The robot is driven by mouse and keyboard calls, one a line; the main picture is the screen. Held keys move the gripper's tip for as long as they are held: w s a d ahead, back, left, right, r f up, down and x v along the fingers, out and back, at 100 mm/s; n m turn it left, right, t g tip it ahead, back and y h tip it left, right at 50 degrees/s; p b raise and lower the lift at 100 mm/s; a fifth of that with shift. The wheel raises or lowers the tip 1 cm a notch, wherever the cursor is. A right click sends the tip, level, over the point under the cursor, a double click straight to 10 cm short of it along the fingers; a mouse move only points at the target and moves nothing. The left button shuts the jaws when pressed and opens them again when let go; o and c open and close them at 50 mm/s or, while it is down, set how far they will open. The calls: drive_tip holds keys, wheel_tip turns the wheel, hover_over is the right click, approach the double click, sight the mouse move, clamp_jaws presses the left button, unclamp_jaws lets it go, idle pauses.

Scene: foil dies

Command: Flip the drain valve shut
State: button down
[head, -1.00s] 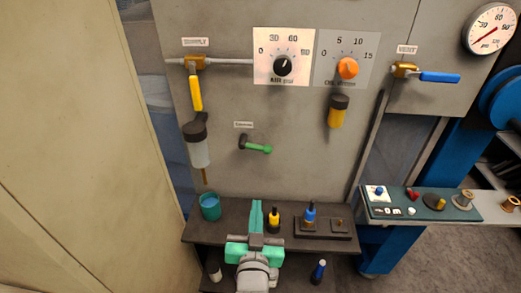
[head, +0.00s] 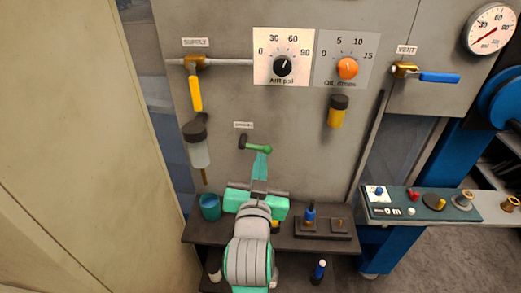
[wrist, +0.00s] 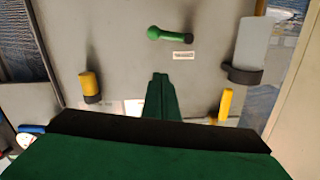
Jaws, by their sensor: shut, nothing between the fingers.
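The drain valve is a green lever (head: 258,148) on a dark pivot, on the grey panel below a small white label (head: 243,125). The lever lies nearly sideways, sloping slightly down to its rounded end at the right. The wrist view, seen upside down, shows the green lever (wrist: 168,34) beyond my fingertips. My gripper (head: 262,154) is shut and empty, its green fingers pointing at the panel just under the lever's rounded end. In the wrist view a gap shows between my gripper (wrist: 160,75) and the lever. Contact cannot be told from the head view.
A yellow supply lever (head: 196,94) and a clear bowl (head: 200,153) hang at the left. A yellow cup (head: 337,112) and a blue vent lever (head: 438,77) are at the right. Below, a dark shelf (head: 190,232) holds a teal cup (head: 210,206) and bottles.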

drive_tip(key=shift+w, duration=0.1)
hover_over(260, 149)
drive_tip(key=s, duration=0.4)
drive_tip(key=f, duration=0.1)
drive_tip(key=w+f, duration=0.1)
drive_tip(key=f, duration=0.1)
drive_tip(key=shift+f, duration=0.2)
drive_tip(key=shift+w+f, duration=0.15)
drive_tip(key=shift+f, duration=0.35)
drive_tip(key=shift+w+a, duration=0.1)
drive_tip(key=shift+w, duration=0.05)
